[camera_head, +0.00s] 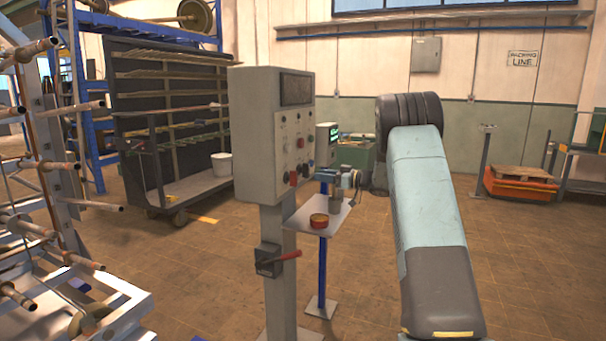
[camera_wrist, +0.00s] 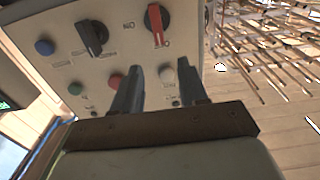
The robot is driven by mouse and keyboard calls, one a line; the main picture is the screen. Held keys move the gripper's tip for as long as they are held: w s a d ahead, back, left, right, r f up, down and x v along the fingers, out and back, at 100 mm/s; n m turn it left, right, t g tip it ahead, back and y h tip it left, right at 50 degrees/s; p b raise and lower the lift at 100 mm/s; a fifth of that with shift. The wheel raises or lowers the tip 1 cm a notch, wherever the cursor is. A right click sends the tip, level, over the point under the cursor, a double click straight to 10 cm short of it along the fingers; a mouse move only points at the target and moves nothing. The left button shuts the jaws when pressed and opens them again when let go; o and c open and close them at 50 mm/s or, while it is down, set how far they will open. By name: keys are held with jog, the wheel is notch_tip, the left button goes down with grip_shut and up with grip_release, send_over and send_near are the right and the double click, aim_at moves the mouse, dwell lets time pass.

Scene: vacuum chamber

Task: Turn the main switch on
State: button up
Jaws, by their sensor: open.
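The control box (camera_head: 262,135) stands on a grey post, its panel facing right in the head view. In the wrist view a red rotary handle (camera_wrist: 155,24) on a black round base sits near the panel's upper right. It points roughly up and down in that picture, with inverted "ON" lettering to its left. A black rotary knob (camera_wrist: 92,38) sits further left. My gripper (camera_wrist: 160,67) is open and empty. Its two fingers point at the panel, below the red handle in the picture. Contact with the panel cannot be judged.
Blue (camera_wrist: 44,47), green (camera_wrist: 75,88), red (camera_wrist: 115,82) and white (camera_wrist: 167,74) buttons are around the fingers. In the head view, a red-handled lever switch (camera_head: 285,255) sits on the post. A small table (camera_head: 335,213) beside it holds a red container (camera_head: 319,221). A pipe rack (camera_head: 60,190) is left.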

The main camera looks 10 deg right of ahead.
aim_at(291, 178)
jog(key=x, duration=1)
jog(key=shift+w+a, duration=0.15)
jog(key=shift+a, duration=0.05)
jog(key=shift+c, duration=0.2)
